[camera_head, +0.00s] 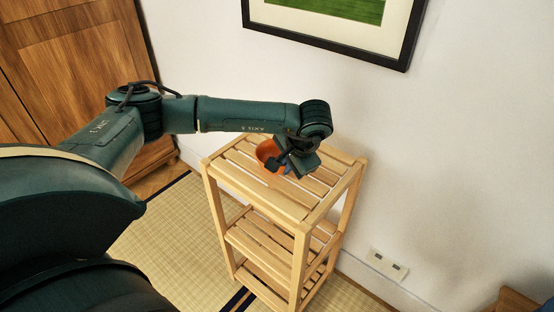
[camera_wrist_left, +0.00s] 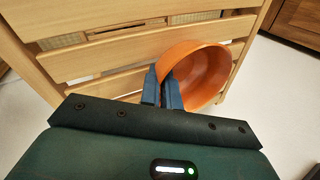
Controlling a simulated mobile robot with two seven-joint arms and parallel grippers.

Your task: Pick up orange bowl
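The orange bowl (camera_head: 266,153) is at the top slatted surface of the wooden shelf (camera_head: 238,181), partly hidden behind my left gripper (camera_head: 283,162) in the head view. In the left wrist view the bowl (camera_wrist_left: 206,72) shows its open inside, with the slats behind it. The two blue fingers of my left gripper (camera_wrist_left: 162,88) are close together at the bowl's near rim, one on each side of the wall, and look shut on it. I cannot tell whether the bowl still touches the slats. My right gripper is not in view.
The shelf's lower tiers (camera_head: 262,240) look empty. A white wall stands behind, with a framed picture (camera_head: 340,30) and a wall socket (camera_head: 388,265). A wooden cabinet (camera_head: 70,60) is at the left. Most of the shelf top around the bowl is clear.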

